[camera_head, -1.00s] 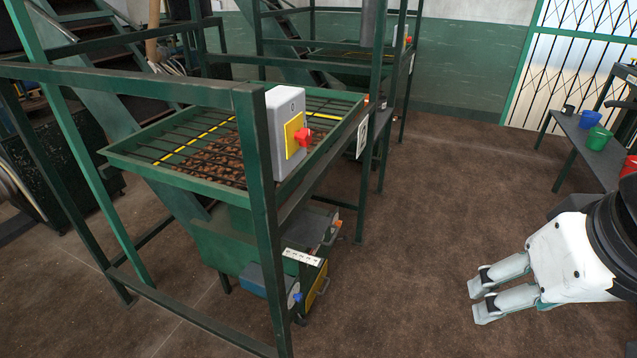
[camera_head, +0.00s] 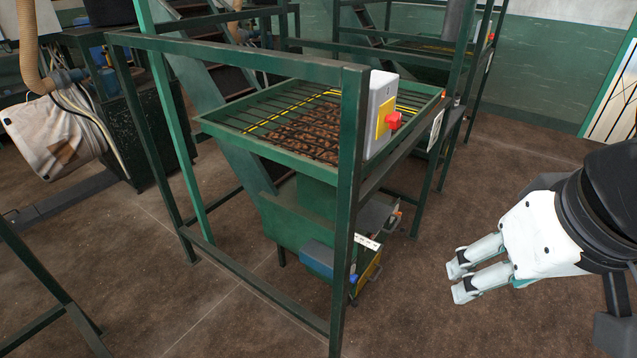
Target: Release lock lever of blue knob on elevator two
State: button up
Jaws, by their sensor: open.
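A small blue knob (camera_head: 353,279) sits low on the side of the green elevator hopper (camera_head: 300,228), beside a blue box (camera_head: 317,259) and a yellow panel (camera_head: 368,280). Its lock lever is too small to make out. A second green elevator frame (camera_head: 430,48) stands behind; I cannot tell from a label which one is elevator two. My gripper (camera_head: 457,281) is at the right, open and empty, well apart from the knob, with its fingers pointing left.
A grey switch box with a red knob (camera_head: 393,120) is on the near frame. A green post (camera_head: 350,200) stands close in front of the blue knob. A white bag (camera_head: 55,137) hangs at the left. Brown floor (camera_head: 420,325) is free between my gripper and the frame.

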aim_at(354, 304)
jog(key=j+z, duration=0.1)
jog(key=j, duration=0.35)
jog(key=k+j+z, duration=0.1)
jog(key=k, duration=0.45)
jog(key=k+l+u, duration=0.1)
jog(key=i+l+u, duration=0.2)
jog(key=i+l, duration=0.15)
jog(key=l, duration=0.25)
jog(key=i+l+u, duration=0.1)
jog(key=l, duration=0.25)
jog(key=i+l+u, duration=0.1)
jog(key=l, duration=0.25)
jog(key=i, duration=0.75)
